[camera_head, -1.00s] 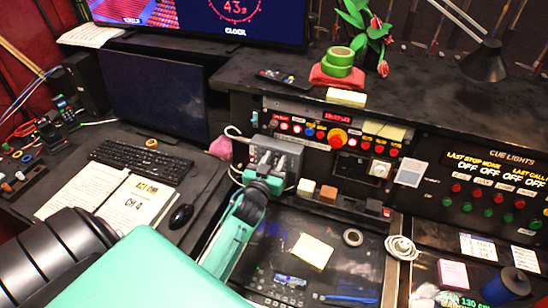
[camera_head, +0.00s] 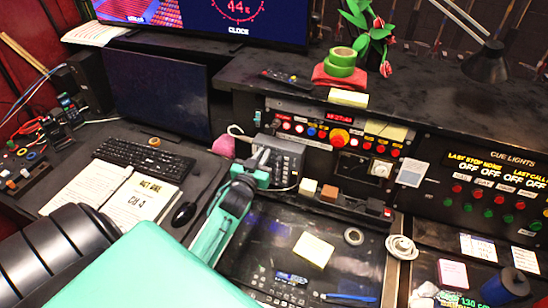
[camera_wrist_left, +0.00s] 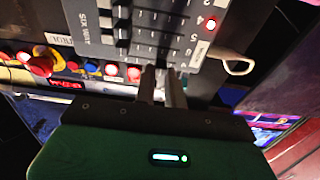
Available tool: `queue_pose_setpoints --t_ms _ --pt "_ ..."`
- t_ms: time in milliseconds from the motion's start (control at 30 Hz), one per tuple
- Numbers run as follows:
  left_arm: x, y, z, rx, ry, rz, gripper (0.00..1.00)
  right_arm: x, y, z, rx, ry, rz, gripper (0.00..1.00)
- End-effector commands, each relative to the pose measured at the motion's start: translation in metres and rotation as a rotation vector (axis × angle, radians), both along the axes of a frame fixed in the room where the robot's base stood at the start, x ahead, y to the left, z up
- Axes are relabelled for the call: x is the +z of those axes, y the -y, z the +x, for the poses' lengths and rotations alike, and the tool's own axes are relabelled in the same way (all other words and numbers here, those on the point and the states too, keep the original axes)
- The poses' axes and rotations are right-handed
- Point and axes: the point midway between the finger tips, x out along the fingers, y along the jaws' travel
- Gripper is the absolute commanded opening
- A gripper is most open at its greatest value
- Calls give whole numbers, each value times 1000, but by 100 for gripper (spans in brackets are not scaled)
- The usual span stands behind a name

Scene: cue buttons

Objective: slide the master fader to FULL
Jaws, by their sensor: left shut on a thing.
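The grey six-way fader box (camera_head: 290,156) stands on the desk left of the red-button panel. It also shows in the left wrist view (camera_wrist_left: 95,30), with a row of dark sliders, numbers, a white label and a lit red light. My left gripper (camera_head: 263,158) reaches the box's left side. In the left wrist view its two fingers (camera_wrist_left: 163,72) are close together at the slider row's end near the label, shut on a small fader knob. The fingers hide the knob, so its exact position cannot be read. My right gripper is not in view.
A panel of lit buttons with a large red knob (camera_head: 339,137) stands behind the box. A pink object (camera_head: 222,146) and a white cable lie close to its left. A keyboard (camera_head: 143,159) and mouse (camera_head: 184,214) lie further left. A glass-topped panel (camera_head: 275,238) lies in front.

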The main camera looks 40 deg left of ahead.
Motion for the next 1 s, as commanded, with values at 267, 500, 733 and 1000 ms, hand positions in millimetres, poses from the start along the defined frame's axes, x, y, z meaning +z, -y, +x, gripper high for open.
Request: queue_pose_setpoints --t_ms 267,500,733,1000 --pt "0 -19 -5 1 0 -1 0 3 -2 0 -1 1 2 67" --pt "1 -19 -4 2 1 0 23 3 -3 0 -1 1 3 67" --pt "1 -18 -4 1 1 -1 35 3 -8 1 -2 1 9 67" --pt "-2 -15 -15 0 -1 -1 35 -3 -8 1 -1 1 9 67"
